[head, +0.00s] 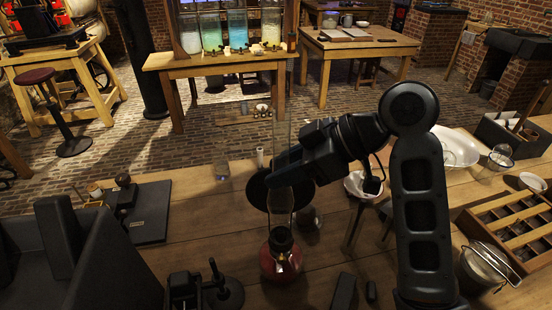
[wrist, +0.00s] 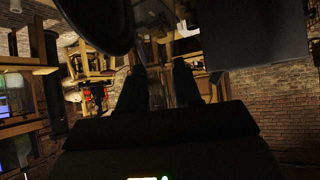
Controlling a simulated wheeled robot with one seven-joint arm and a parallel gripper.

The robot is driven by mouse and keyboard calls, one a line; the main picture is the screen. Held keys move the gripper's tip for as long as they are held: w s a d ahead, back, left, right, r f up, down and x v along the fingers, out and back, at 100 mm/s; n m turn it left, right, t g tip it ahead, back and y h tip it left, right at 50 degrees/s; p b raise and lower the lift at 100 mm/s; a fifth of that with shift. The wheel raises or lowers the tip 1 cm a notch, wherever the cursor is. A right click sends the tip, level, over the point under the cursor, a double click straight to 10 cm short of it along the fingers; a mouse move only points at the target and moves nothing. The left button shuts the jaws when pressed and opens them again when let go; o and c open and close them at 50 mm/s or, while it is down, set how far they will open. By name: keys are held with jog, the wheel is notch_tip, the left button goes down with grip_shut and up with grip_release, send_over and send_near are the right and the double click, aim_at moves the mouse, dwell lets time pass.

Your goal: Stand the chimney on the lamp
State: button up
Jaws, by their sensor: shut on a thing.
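The lamp (head: 281,262) has a red rounded base and a dark burner on top, and stands upright on the wooden bench. The clear glass chimney (head: 281,205) is upright in line above the burner. Its lower end overlaps the burner in the head view; I cannot tell whether it rests on it or hangs just above. My gripper (head: 279,180) is shut on the chimney from the right, hiding its middle. In the wrist view, my gripper's two dark fingers (wrist: 158,90) have faint, see-through glass between them.
A dark round disc (head: 258,188) is behind the lamp. A white bowl (head: 361,186) and a divided wooden tray (head: 510,222) are to the right. A small black stand (head: 222,290) is close to the lamp's left. Glass jars (head: 237,30) stand on a far table.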

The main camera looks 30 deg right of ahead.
aim_at(283, 201)
jog(key=shift+f+b, duration=2.85)
jog(key=shift+f, duration=0.45)
jog(key=shift+s, duration=0.1)
jog(key=shift+f+b, duration=0.4)
jog(key=shift+f, duration=0.35)
jog(key=o, duration=1.2)
jog(key=shift+r, duration=0.1)
jog(key=shift+c, duration=0.2)
jog(key=p+v, duration=0.1)
jog(key=v, duration=0.6)
jog(key=shift+s+d+r, duration=0.15)
jog(key=shift+d+r, duration=0.1)
jog(key=shift+r, duration=0.05)
